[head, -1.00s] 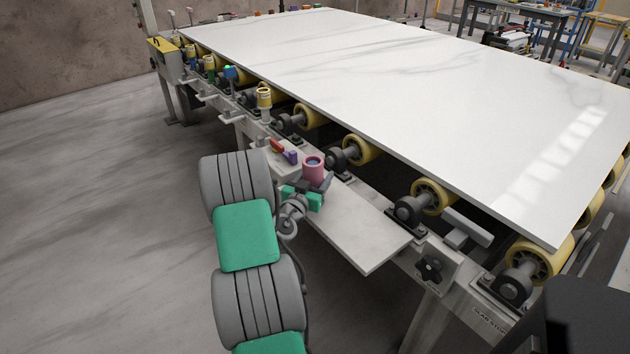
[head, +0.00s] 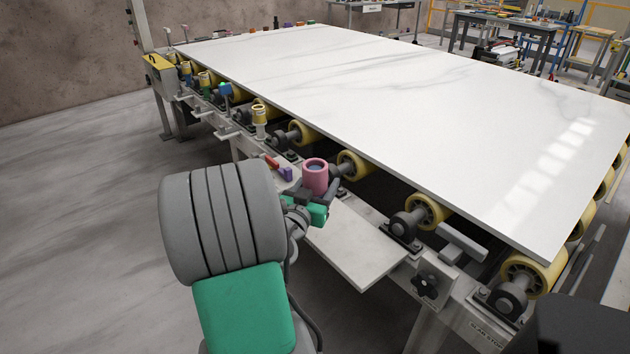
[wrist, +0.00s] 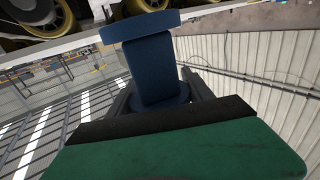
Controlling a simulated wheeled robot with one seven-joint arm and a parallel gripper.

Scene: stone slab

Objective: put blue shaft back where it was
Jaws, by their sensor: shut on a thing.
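My gripper (head: 326,192) is beside the pink cylinder, over the near side of the slab stand. In the wrist view its jaws are shut on the blue shaft (wrist: 150,70), a dark blue piece with a wide flat flange at its upper end and a round flange lower down, near the fingers. In the head view a pink cylinder (head: 315,180) shows right by the fingertips, with a blue patch in its open top. I cannot tell whether that blue is the shaft. The lower part of the cylinder is partly hidden by the gripper.
A large white slab (head: 400,110) lies on yellow rollers (head: 427,211). A pale shelf (head: 357,252) juts out below, mostly bare. A purple block (head: 286,174) and a red piece (head: 271,162) lie left of the pink cylinder. A yellow flanged piece (head: 259,115) stands farther along the rail.

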